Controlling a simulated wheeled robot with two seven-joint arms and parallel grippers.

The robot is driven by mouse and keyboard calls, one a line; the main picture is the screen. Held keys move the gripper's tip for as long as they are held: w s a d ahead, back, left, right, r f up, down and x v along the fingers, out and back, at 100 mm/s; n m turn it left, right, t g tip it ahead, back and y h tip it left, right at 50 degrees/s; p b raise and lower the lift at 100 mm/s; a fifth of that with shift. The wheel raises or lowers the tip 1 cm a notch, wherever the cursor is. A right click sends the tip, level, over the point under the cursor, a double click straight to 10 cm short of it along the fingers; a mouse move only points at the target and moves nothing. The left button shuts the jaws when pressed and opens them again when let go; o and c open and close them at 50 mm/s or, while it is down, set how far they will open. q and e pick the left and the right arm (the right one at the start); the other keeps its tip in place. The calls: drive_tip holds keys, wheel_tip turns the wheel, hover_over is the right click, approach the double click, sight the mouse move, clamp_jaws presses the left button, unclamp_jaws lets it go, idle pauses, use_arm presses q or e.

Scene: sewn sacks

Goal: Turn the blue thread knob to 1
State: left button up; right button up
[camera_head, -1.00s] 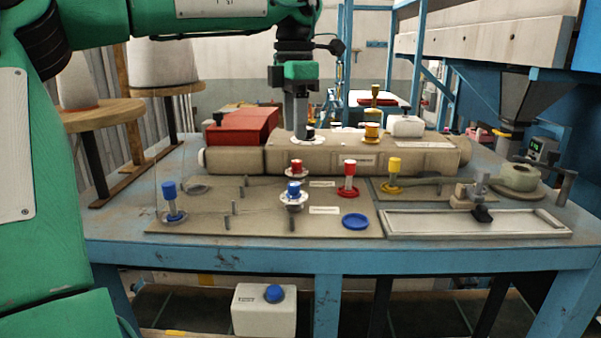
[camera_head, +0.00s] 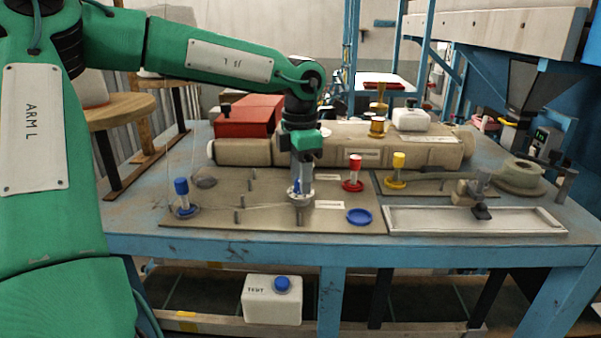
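The blue thread knob (camera_head: 297,187) is on a white round dial (camera_head: 299,200) at the front of the grey-brown board, mostly covered by my gripper. My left gripper (camera_head: 301,187) points straight down over this knob, with its fingers at the knob's height. A little blue shows between or beside the fingers. I cannot tell whether they touch or grip the knob, nor read the dial's numbers. The red-topped dial knob behind it is hidden by the gripper. My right gripper is not in view.
A blue-topped post (camera_head: 182,192) stands at left, a red spool (camera_head: 353,170) and yellow spool (camera_head: 397,168) at right. A blue dish (camera_head: 359,217) lies in front right. Short pegs stand near the dial. A long beige roll (camera_head: 340,145) and red box (camera_head: 247,115) lie behind.

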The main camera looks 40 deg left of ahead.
use_arm(q)
clamp_jaws()
drive_tip(key=shift+f+m+b, duration=0.1)
drive_tip(key=shift+m+b, duration=0.4)
drive_tip(key=shift+b, duration=0.05)
drive_tip(key=shift+w+f+m+b, duration=0.1)
drive_tip(key=shift+m+b, duration=0.5)
drive_tip(key=shift+m, duration=0.1)
drive_tip(key=m+b, duration=0.2)
drive_tip(key=m, duration=0.4)
drive_tip(key=shift+b, duration=0.4)
drive_tip(key=m, duration=0.3)
drive_tip(key=shift+r, duration=0.2)
drive_tip(key=m, duration=0.4)
drive_tip(key=shift+b, duration=0.3)
drive_tip(key=shift+r+m, duration=0.1)
drive_tip(key=shift+m, duration=1.2)
